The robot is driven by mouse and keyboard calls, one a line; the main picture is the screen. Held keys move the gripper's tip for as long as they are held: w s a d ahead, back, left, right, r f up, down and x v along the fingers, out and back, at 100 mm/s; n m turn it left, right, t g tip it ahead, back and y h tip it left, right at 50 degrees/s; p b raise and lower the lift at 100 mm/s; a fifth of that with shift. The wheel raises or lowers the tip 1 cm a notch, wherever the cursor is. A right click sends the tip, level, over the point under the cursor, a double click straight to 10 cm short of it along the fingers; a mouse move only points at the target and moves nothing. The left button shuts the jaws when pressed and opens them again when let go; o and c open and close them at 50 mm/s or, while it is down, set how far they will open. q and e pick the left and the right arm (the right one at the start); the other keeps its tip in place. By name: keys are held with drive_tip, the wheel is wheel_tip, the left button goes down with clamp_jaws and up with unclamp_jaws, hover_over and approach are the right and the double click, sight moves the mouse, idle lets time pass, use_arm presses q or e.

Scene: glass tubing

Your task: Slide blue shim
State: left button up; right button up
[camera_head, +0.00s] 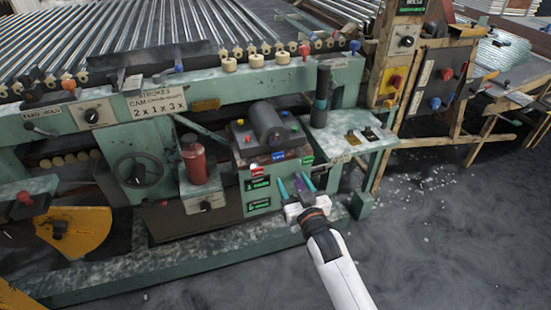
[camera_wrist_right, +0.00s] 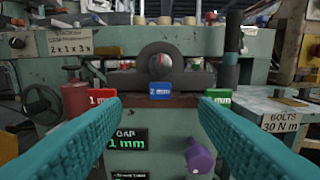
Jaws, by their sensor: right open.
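The blue shim (camera_head: 278,156), marked 2 mm in the right wrist view (camera_wrist_right: 160,90), sits on the front edge of the green machine's block. A red shim (camera_wrist_right: 103,96) marked 1 mm is to its left, and a green shim (camera_wrist_right: 218,96) is to its right. My right gripper (camera_head: 295,184) is open and empty in front of the block. In the right wrist view its teal fingers (camera_wrist_right: 159,103) stand wide apart, with the blue shim centred between and beyond them, apart from both. My left gripper is not in view.
A display (camera_wrist_right: 127,141) below the shims reads GAP 1 mm. A purple knob (camera_wrist_right: 200,156) sticks out beside it. A dark roller (camera_head: 266,122) stands behind the shims. A red cylinder (camera_head: 194,160) is at left, and a dark upright handle (camera_head: 321,92) at right. Open floor lies at right.

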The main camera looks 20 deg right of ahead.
sight(278, 154)
drive_tip(key=w+b, duration=0.1)
drive_tip(key=w, duration=0.9)
drive_tip(key=shift+a, duration=0.15)
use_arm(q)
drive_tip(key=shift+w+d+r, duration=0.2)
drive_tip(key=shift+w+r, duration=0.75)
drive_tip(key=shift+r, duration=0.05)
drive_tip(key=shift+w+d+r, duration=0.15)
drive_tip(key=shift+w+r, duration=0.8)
use_arm(e)
drive_tip(key=shift+w, duration=0.8)
drive_tip(key=shift+c, duration=0.2)
